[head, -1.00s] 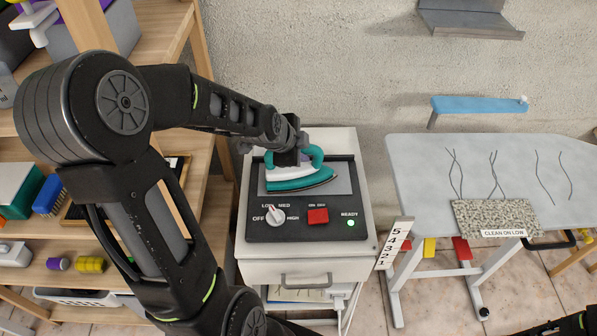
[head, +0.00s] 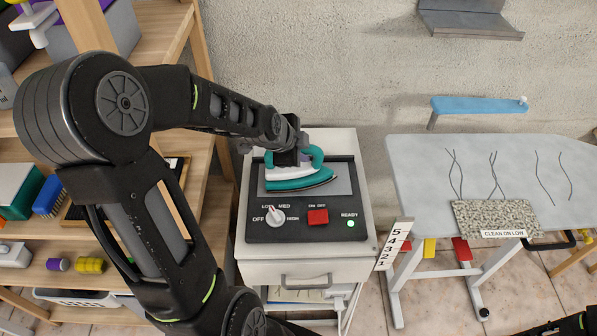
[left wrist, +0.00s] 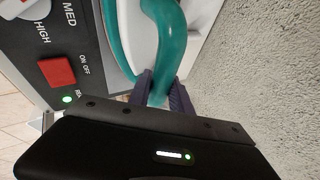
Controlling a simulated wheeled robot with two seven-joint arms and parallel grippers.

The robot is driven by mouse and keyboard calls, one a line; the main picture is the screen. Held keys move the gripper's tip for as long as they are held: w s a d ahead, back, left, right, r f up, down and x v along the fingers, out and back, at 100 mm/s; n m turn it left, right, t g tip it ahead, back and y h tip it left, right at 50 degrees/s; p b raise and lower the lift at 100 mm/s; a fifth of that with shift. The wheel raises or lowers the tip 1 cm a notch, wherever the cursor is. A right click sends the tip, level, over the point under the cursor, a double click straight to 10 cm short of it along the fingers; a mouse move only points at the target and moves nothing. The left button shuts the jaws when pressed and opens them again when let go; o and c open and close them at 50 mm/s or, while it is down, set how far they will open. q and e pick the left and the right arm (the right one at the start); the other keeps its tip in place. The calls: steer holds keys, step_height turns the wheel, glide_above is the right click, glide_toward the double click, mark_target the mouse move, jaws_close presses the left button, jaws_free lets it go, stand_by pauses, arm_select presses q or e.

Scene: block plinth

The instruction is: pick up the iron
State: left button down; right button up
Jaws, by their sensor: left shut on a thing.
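The iron (head: 303,183) has a teal handle and teal lower body with a white part between. It stands on the dark top panel of the white cabinet, on a grey plate; I cannot tell whether it is lifted at all. My left gripper (head: 290,157) reaches it from above and behind. In the left wrist view, the two dark fingers (left wrist: 160,92) are shut on the teal handle (left wrist: 167,45). The fingertips are partly hidden by the handle and gripper body. My right gripper is not in view; only a bit of dark arm shows at the lower right.
The panel holds a dial (head: 275,220), a red switch (head: 317,217) and a lit green READY light (head: 351,223). An ironing board (head: 420,165) with a speckled pad (head: 497,217) stands to the right. Wooden shelves (head: 205,75) stand at left, with the wall behind.

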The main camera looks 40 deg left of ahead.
arm_select(q)
steer(key=shift+r+b, duration=0.45)
steer(key=shift+r, duration=4.65)
steer(key=shift+f+n, duration=0.1)
steer(key=shift+n, duration=0.2)
